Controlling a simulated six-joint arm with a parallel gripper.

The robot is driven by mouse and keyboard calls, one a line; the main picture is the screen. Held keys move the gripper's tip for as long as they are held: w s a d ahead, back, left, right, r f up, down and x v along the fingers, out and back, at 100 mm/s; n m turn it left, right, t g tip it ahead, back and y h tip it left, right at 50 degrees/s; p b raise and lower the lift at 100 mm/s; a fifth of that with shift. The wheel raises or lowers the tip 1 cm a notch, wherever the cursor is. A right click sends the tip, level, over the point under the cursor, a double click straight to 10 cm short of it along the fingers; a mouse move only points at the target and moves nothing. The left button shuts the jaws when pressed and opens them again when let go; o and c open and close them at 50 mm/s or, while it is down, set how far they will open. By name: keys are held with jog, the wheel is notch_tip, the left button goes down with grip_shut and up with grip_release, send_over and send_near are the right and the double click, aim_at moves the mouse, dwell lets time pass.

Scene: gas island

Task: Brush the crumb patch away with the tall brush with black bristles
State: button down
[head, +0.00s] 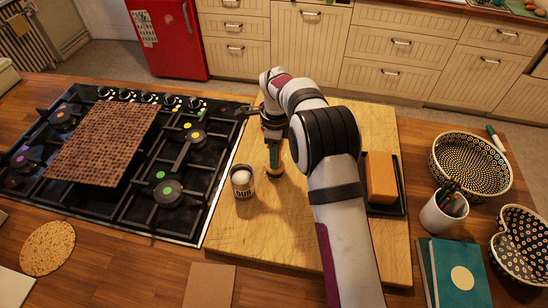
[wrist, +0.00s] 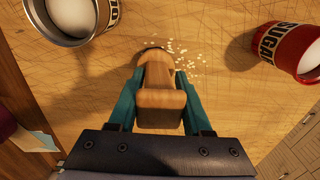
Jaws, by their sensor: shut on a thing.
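My gripper (head: 272,138) is over the wooden board, its teal fingers shut on a brush. The brush has a pale wooden handle (wrist: 160,95), seen from above between the fingers in the wrist view. Its lower part (head: 274,168) shows below the fingers in the head view, close to the board; I cannot make out the bristles or whether they touch. The crumb patch (wrist: 188,62) is a scatter of small pale bits on the board, just beside the brush's far end in the wrist view. I cannot make out the crumbs in the head view.
An open light tin (head: 242,181) stands beside the brush. A red sugar tin (wrist: 296,50) stands across the crumbs. A black tray (head: 398,207) with an orange block (head: 380,178) lies right of my arm; the gas hob (head: 135,203) is left of the board.

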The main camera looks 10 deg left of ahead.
jog(key=shift+w, duration=3.05)
jog(key=shift+s, duration=1)
jog(key=shift+s+f, duration=0.1)
jog(key=shift+s, duration=4.8)
jog(key=shift+w, duration=5.85)
notch_tip(320, 180, up, 6)
